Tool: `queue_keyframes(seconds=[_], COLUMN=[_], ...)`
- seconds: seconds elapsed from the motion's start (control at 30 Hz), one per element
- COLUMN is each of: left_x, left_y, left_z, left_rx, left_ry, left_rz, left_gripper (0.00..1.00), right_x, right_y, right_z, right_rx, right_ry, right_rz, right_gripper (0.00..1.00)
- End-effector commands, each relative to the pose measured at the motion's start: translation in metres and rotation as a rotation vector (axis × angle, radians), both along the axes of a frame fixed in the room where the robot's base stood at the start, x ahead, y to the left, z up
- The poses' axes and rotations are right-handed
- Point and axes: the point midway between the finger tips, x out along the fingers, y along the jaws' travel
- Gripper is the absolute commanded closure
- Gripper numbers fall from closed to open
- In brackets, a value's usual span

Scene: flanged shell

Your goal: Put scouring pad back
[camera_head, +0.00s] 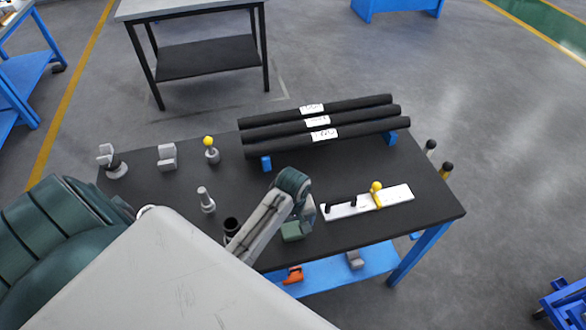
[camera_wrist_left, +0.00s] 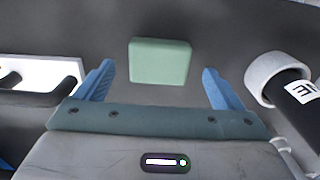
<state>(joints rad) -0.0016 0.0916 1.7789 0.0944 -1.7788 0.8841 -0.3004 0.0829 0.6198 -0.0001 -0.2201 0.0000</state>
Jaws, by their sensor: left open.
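The scouring pad, a pale green rounded block (camera_wrist_left: 160,62), lies on the dark table top in the left wrist view. My left gripper (camera_head: 297,229) is over the front middle of the table, left of the white board. In the left wrist view its two blue fingers (camera_wrist_left: 158,84) are spread wide, with the pad centred between their tips. No finger appears to touch the pad, and the height gap cannot be told. My right gripper is not in view.
A white board (camera_head: 398,197) with black pegs and a yellow-knobbed piece lies right of the gripper. A black cup (camera_head: 231,226) stands left, partly behind my arm. Three labelled black rolls (camera_head: 350,119) lie at the back. Small grey fixtures (camera_head: 167,157) stand at the left.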

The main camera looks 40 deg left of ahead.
Motion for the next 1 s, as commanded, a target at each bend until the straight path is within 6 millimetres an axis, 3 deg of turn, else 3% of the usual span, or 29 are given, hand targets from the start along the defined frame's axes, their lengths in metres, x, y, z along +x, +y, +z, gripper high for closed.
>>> queue_keyframes(seconds=[0.17, 0.27, 0.33, 0.53, 1.0], left_x=[0.002, 0.002, 0.000, 0.000, 0.000], left_y=[0.000, 0.000, 0.000, 0.000, 0.000], left_z=[0.040, 0.066, 0.081, 0.091, 0.091], left_rx=[0.000, 0.000, -0.001, -0.001, -0.001], left_ry=[-0.008, -0.006, -0.001, 0.001, 0.000], left_rz=[-0.001, -0.001, 0.000, 0.000, -0.001], left_gripper=[0.11, 0.11, 0.11, 0.11, 0.11], right_x=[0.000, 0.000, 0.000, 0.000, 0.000], right_y=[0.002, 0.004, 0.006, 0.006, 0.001], right_z=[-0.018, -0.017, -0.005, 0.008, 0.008], right_rx=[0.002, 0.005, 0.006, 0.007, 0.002], right_ry=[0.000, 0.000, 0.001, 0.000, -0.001], right_rz=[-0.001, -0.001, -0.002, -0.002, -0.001], right_gripper=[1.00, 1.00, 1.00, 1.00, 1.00])
